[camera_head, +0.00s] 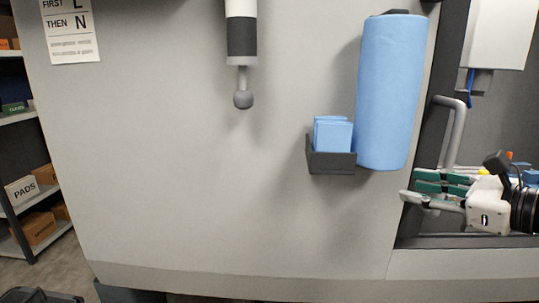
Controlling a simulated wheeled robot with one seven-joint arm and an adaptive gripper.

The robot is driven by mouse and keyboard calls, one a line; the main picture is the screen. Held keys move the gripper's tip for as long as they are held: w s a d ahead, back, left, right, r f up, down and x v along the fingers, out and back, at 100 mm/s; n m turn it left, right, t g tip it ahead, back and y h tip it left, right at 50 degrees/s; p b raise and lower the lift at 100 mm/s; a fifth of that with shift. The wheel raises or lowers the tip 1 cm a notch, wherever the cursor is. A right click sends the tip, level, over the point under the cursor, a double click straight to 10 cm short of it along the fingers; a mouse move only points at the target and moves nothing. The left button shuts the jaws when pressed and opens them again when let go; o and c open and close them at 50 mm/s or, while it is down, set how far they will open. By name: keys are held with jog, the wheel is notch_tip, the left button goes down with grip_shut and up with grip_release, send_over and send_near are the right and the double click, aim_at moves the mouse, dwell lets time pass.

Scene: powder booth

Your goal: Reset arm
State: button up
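My gripper (412,187) is at the right side of the head view, with a white and black body and green and grey fingers pointing left. Its fingers are seen nearly side-on, and I cannot tell whether they are open or shut. They overlap the lower end of a grey bar handle (458,132) in the picture; whether they touch it is unclear. I see no object clearly held. The rest of my arm is cut off by the right edge.
A blue roll (392,92) and a dark holder (330,162) with blue folded wipes (332,133) are on the grey booth wall (200,190), left of my gripper. Shelves (50,195) with boxes stand far left.

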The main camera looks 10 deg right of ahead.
jog(key=s+a+f+n+g+y, duration=0.1)
jog(key=s+a+f+n+g, duration=0.1)
jog(key=s+a+n+g, duration=0.45)
jog(key=s+a+f+n+g, duration=0.3)
jog(key=a+n, duration=0.5)
jog(key=a, duration=0.4)
jog(key=s+d+n+h, duration=0.2)
jog(key=s+n+h, duration=0.4)
jog(key=n, duration=0.8)
jog(key=shift+s+d+f+g+h+p, duration=0.25)
jog(key=shift+s+f+g+h+p, duration=0.1)
jog(key=shift+s+h+p, duration=0.1)
jog(key=shift+c, duration=0.6)
